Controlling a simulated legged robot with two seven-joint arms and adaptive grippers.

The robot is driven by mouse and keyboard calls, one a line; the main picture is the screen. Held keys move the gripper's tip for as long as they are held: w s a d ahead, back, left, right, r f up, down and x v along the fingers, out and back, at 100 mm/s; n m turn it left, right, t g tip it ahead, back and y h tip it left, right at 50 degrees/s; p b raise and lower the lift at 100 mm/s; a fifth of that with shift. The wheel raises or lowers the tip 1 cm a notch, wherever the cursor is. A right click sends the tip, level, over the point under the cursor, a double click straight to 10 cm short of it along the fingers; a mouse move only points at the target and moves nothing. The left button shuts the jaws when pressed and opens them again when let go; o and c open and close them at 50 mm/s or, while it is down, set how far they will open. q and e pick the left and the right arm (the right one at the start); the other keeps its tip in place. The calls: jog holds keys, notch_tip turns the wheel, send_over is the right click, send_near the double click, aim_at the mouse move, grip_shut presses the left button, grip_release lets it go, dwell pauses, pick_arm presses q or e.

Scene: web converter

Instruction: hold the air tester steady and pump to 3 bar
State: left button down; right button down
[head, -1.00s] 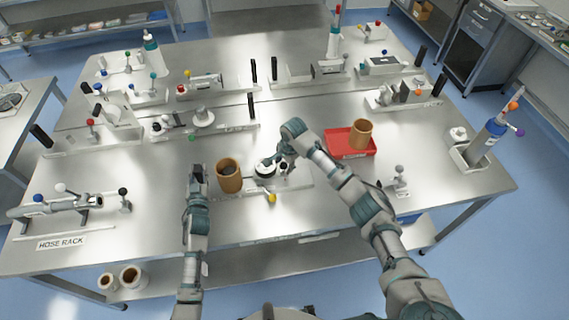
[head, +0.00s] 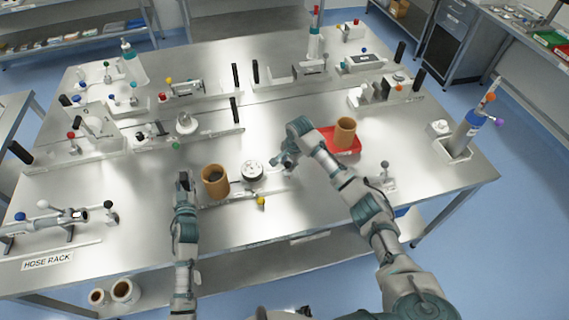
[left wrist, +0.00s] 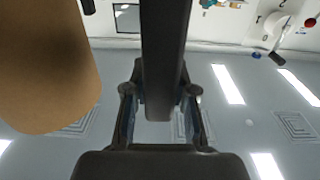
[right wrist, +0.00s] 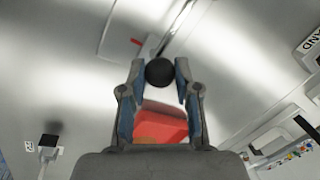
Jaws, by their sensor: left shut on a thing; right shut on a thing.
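The air tester is a low unit with a round white-and-black gauge (head: 252,171) on a pale base, front middle of the table. My left gripper (head: 183,182) is left of it, beyond a brown cylinder. In the left wrist view, my left gripper (left wrist: 160,100) is shut on a dark upright bar (left wrist: 163,50). My right gripper (head: 281,163) is just right of the gauge. In the right wrist view, my right gripper (right wrist: 160,75) is shut on a black ball knob (right wrist: 159,72). The gauge reading is too small to tell.
The brown cylinder (head: 215,180) stands between my left gripper and the gauge. A red tray (head: 346,146) with another brown cylinder (head: 344,131) lies behind my right forearm. A yellow knob (head: 261,202) sits at the base's front. The hose rack (head: 60,222) is front left.

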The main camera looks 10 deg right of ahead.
jog(key=c, duration=0.8)
grip_release()
jog(key=shift+f, duration=0.15)
jog(key=r, duration=0.4)
jog(key=s+d+r, duration=0.1)
jog(key=r, duration=0.3)
jog(key=s+r, duration=0.1)
jog(key=r, duration=0.2)
jog(key=shift+d+r, duration=0.2)
jog(key=shift+r, duration=0.2)
